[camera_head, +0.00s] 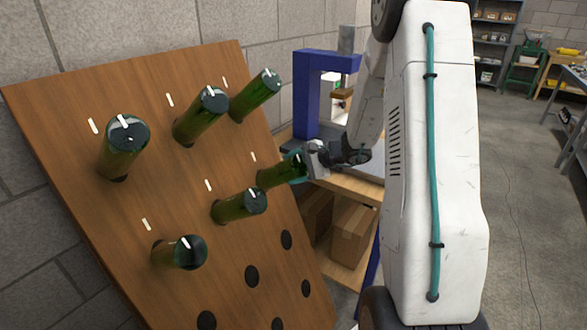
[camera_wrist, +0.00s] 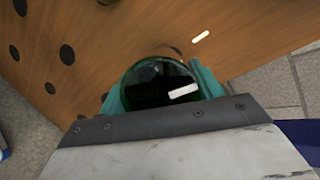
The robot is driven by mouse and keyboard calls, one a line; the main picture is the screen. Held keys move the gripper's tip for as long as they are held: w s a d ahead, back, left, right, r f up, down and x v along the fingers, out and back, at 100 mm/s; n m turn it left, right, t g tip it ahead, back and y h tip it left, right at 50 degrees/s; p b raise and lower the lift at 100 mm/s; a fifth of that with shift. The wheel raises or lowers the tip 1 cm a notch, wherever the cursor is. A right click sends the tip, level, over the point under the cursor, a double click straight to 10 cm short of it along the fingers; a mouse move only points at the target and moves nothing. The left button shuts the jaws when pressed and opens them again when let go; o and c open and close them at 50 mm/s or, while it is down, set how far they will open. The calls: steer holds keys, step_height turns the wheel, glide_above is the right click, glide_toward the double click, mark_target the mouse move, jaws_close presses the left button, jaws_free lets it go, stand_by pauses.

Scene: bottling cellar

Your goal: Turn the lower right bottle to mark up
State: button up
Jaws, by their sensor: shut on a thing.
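The lower right bottle (camera_head: 275,174) is green glass and sticks out of the wooden board at the right end of the lower row of bottles. My gripper (camera_head: 299,163) is shut on its outer end, with teal fingers on either side. In the wrist view, the end of the bottle (camera_wrist: 148,92) is dark and round between the fingers (camera_wrist: 158,90). Its white mark lies right of the end's centre and runs nearly parallel to the white board mark (camera_wrist: 201,36), at a slightly flatter slope. The bottle's mark cannot be made out in the head view.
The tilted wooden board (camera_head: 70,130) holds several other green bottles, including a lower middle one (camera_head: 238,206) and an upper right one (camera_head: 254,96). Empty holes (camera_head: 252,276) lie below. A blue machine (camera_head: 308,95) on a bench with cardboard boxes (camera_head: 353,232) stands behind my arm.

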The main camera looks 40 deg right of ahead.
steer(key=shift+n+g, duration=0.4)
steer(key=shift+n, duration=0.8)
steer(key=o, duration=1)
steer(key=shift+s, duration=0.1)
steer(key=v, duration=0.8)
